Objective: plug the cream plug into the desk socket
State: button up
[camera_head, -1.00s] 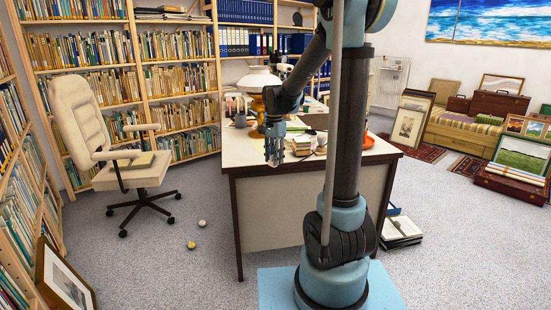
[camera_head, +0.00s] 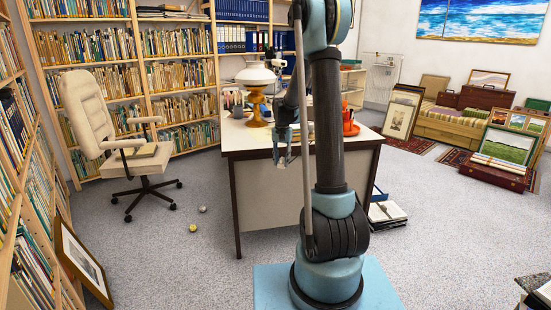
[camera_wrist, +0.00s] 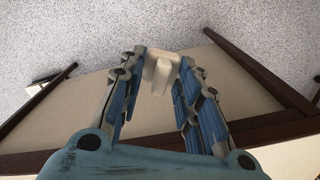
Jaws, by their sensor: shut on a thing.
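My gripper (camera_head: 283,160) hangs just in front of the desk's (camera_head: 255,154) near side, around the height of the tabletop edge, in the head view. In the wrist view my gripper (camera_wrist: 161,58) has its blue fingers on both sides of the cream plug (camera_wrist: 160,74) and is shut on it at the fingertips. The plug is a small pale block with a raised part. Behind it the wrist view shows the desk's pale panel (camera_wrist: 90,105) and speckled floor. In the head view the plug is too small to tell. I cannot make out the desk socket in either view.
An orange-based lamp (camera_head: 256,105) and a red item (camera_head: 350,124) stand on the desk. A cream chair (camera_head: 120,140) is to the left. Two small balls (camera_head: 193,228) lie on the floor.

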jog(key=w+d+f+n, duration=0.4)
jog(key=w+d+f, duration=0.1)
jog(key=w+f, duration=0.1)
jog(key=shift+d+f, duration=0.3)
jog(key=shift+f, duration=0.35)
